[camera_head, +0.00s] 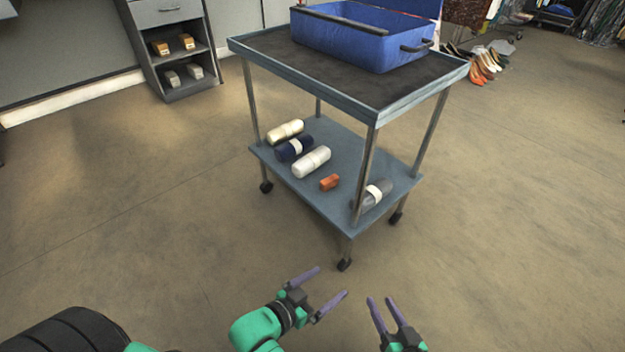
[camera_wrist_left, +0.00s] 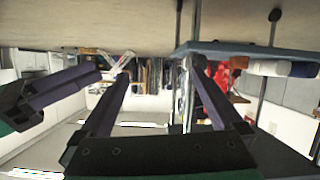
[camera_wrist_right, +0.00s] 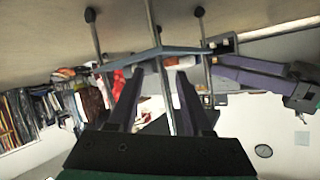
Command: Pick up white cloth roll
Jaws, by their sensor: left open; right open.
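The white cloth roll (camera_head: 311,161) lies on the lower shelf of a blue-grey cart (camera_head: 265,158), in front of a navy roll (camera_head: 294,148) and a cream roll (camera_head: 285,130). My left gripper (camera_head: 332,281) is open and empty, in front of and below the cart in the head view, well apart from the roll. My right gripper (camera_head: 379,299) is open and empty to its right, also apart from the cart. The wrist views look upside down.
An orange object (camera_head: 329,182) and a grey roll (camera_head: 375,194) share the lower shelf near its right side. Cart posts stand at the shelf corners. A blue bin (camera_head: 345,38) sits on top. A grey cabinet (camera_head: 190,86) stands back left.

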